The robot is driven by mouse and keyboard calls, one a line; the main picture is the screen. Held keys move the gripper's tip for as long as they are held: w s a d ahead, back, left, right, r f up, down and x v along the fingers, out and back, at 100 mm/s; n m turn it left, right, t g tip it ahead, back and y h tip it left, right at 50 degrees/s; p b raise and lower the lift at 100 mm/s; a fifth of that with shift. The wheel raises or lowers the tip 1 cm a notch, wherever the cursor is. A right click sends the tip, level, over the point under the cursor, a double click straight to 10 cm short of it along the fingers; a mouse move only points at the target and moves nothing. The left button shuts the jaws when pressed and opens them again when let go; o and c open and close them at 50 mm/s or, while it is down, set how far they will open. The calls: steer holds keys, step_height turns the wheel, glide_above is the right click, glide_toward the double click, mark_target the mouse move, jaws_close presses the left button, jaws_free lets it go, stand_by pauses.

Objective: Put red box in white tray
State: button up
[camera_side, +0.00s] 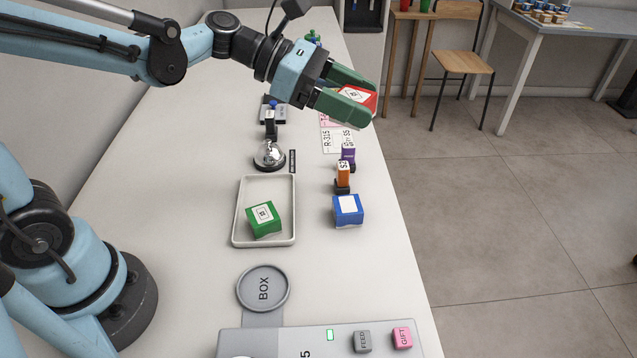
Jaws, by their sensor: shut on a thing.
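My gripper (362,102) is shut on the red box (357,96), with its green fingers on either side of it. It holds the box up in the air over the far right part of the counter. The box has a white label on its top and is partly hidden by the fingers. The white tray (291,214) lies on the counter, lower and to the left of my gripper. A green box (264,220) with a white label sits inside the tray, toward its near end.
A blue box (348,211) stands right of the tray, with orange (343,173) and purple (348,153) stamps behind it. A silver bell (269,156) sits behind the tray. A round BOX pad (263,288) and a button panel (320,343) lie in front.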

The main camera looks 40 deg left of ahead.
steer(key=a+r+n+t+y, duration=0.3)
steer(key=a+r+n+y, duration=0.1)
steer(key=a, duration=0.4)
steer(key=a+r+n+t+y, duration=0.3)
steer(key=a+r+n+y, duration=0.15)
steer(key=a, duration=0.35)
steer(key=n+y, duration=0.3)
glide_above(237, 104)
steer(key=shift+t, duration=0.4)
step_height(237, 104, down, 26)
steer(key=shift+f, duration=2.05)
steer(key=shift+f, duration=0.15)
